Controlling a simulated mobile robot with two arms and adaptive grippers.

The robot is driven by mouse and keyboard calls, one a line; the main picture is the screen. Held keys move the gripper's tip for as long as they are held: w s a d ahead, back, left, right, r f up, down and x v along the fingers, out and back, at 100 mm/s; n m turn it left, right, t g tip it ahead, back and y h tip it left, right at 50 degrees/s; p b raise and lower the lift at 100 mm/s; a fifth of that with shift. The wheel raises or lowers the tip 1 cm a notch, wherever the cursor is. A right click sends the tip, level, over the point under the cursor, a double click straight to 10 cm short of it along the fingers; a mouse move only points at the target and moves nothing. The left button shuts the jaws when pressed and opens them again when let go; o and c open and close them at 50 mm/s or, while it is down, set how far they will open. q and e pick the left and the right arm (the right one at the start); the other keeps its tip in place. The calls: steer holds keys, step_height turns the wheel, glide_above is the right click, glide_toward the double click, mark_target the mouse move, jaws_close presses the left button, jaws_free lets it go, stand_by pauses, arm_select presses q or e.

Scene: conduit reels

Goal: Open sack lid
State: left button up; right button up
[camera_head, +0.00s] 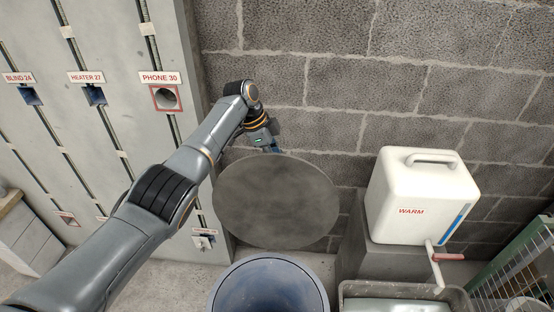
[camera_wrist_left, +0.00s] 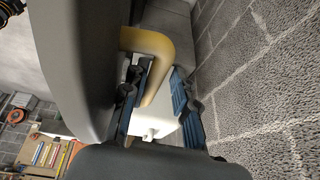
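The sack bin (camera_head: 222,295) stands at the bottom middle of the head view, round with a bluish inside, and its mouth is uncovered. Its round dark grey lid (camera_head: 276,205) is tilted up steeply behind the mouth. My left gripper (camera_head: 273,148) is at the lid's top edge, partly hidden behind it. In the left wrist view the gripper (camera_wrist_left: 162,74) has its blue-padded fingers apart. A yellow curved handle (camera_wrist_left: 158,42) beside the grey lid (camera_wrist_left: 72,60) runs between them, nearer one finger. My right gripper is not in view.
A block wall (camera_head: 330,100) is close behind the lid. A white WARM container (camera_head: 410,185) with a tap stands on a grey block to the right, above a basin (camera_head: 350,290). A grey panel with labelled conduits (camera_head: 120,60) is on the left.

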arm_select(q)
steer(key=shift+s+f, duration=0.1)
steer(key=shift+f, duration=0.05)
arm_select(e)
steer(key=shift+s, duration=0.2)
arm_select(q)
steer(key=v, duration=1.2)
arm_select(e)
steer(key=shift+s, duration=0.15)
